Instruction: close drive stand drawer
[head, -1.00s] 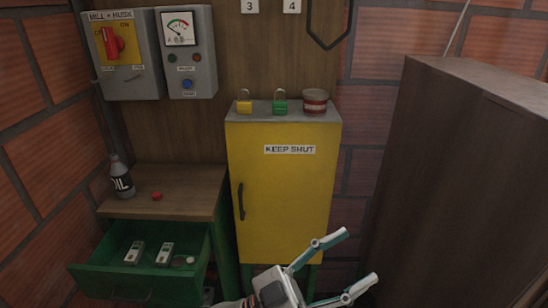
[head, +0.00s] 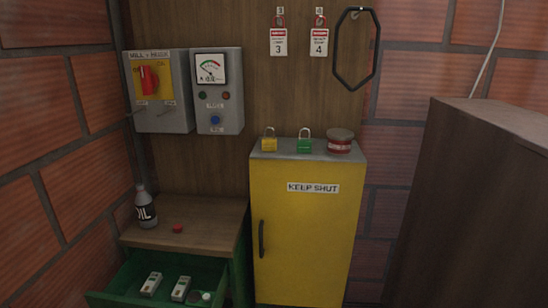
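The green drive stand drawer (head: 128,272) is open at the lower left, pulled out from under the wooden top of the drive stand (head: 195,222). Two small grey-white devices (head: 180,289) and a small round item (head: 203,297) lie inside it. The drawer's front is cut off by the bottom edge of the head view. Neither of my grippers shows in the head view now.
A dark oil bottle (head: 145,208) and a red cap (head: 177,228) stand on the wooden top. A yellow cabinet (head: 306,235) stands right of the stand, with two padlocks and a tin on it. A brown wooden block (head: 480,200) fills the right side.

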